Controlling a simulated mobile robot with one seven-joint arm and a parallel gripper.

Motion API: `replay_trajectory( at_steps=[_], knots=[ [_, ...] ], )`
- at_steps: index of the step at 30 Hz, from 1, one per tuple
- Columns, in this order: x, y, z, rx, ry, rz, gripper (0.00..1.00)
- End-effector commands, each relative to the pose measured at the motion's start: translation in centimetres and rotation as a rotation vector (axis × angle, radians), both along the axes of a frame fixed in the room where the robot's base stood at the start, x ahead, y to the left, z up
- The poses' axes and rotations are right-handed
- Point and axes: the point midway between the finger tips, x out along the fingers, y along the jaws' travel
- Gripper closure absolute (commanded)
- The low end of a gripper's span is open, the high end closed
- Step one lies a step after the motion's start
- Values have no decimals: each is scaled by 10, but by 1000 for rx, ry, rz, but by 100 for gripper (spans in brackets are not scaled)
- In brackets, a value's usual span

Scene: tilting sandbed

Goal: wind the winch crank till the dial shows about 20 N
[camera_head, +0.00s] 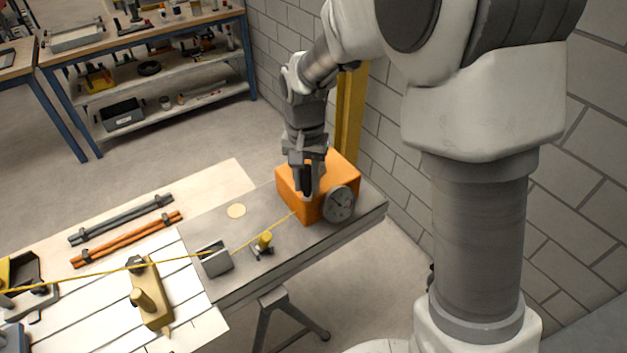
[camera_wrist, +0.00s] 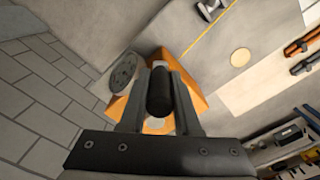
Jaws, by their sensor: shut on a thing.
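The orange winch box (camera_head: 317,178) stands on the right end of the grey bench plate. A round grey disc (camera_head: 339,203) is on its front face; it looks like the dial, but I cannot read it. My gripper (camera_head: 308,188) points down at the box and is shut on a black cylindrical crank handle (camera_wrist: 160,92), which shows between the fingers in the wrist view. The rest of the crank is hidden by the fingers. A yellow rope (camera_head: 200,255) runs from the box to the left across the bench.
A small yellow-topped fitting (camera_head: 264,241) and a grey block (camera_head: 215,259) lie along the rope. Orange rods (camera_head: 127,238) and dark rods (camera_head: 121,220) lie at the left. A yellow post (camera_head: 350,115) and brick wall stand close behind the box.

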Motion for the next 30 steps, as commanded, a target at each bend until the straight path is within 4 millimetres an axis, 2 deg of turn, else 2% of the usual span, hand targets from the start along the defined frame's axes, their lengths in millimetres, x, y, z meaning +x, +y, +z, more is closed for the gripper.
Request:
replay_trajectory(
  at_steps=[5,6,10,18,22,26,30],
  knots=[
    [2,5,2,8,-11,10,100],
    [3,5,2,8,-11,10,64],
    [2,4,2,7,-11,9,40],
    [2,2,1,4,-7,7,39],
    [2,2,8,4,-7,7,39],
    [2,2,28,5,-12,7,39],
    [2,2,61,6,-12,7,39]
  ],
)
